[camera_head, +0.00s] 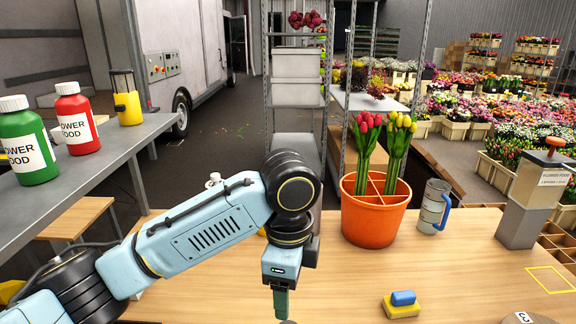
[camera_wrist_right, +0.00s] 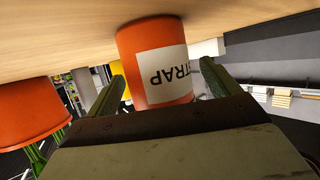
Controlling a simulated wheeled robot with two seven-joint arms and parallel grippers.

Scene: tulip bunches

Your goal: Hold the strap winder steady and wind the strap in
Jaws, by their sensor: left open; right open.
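In the right wrist view, an orange cylinder with a white label reading "TRAP", upside down in the picture, is the strap winder (camera_wrist_right: 126,50). My right gripper (camera_wrist_right: 162,78) is open, with one green finger on each side of the winder. I cannot tell whether the fingers touch it. In the head view, my left gripper (camera_head: 281,302) points down over the wooden table, seen edge-on, with its tips near the bottom edge. It holds nothing that I can see. The winder's body does not show in the head view; no strap or crank can be made out clearly.
An orange pot (camera_head: 368,226) of red and yellow tulips stands right of my left arm, with a grey mug (camera_head: 433,207) beside it. A yellow sponge with a blue block (camera_head: 403,299) lies in front. Bottles (camera_head: 77,118) stand on the grey shelf at left.

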